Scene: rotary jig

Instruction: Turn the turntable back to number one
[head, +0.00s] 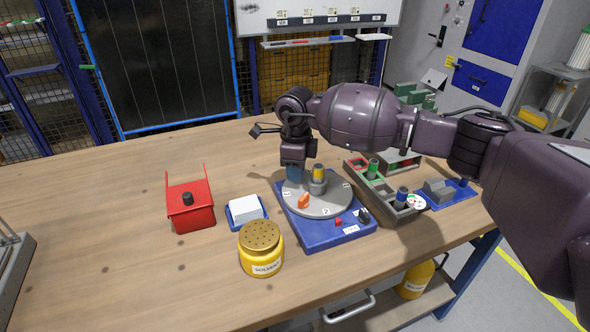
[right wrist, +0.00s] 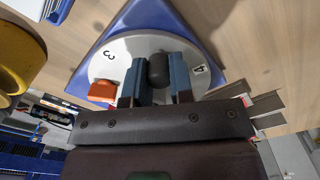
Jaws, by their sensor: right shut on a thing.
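The turntable (head: 335,206) is a light grey disc on a blue base (head: 318,241). My right gripper (right wrist: 157,80) is shut on a dark round knob (right wrist: 157,68) at the disc's edge. In the head view the gripper (head: 294,174) is at the disc's far left side and hides the knob. My left gripper is out of view.
A red holder (head: 190,212), a white block in a blue tray (head: 246,210) and a yellow solvent jar (head: 261,250) stand left of the turntable. A grey parts tray (head: 385,190) and a blue fixture (head: 444,192) stand right. The left tabletop is mostly clear.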

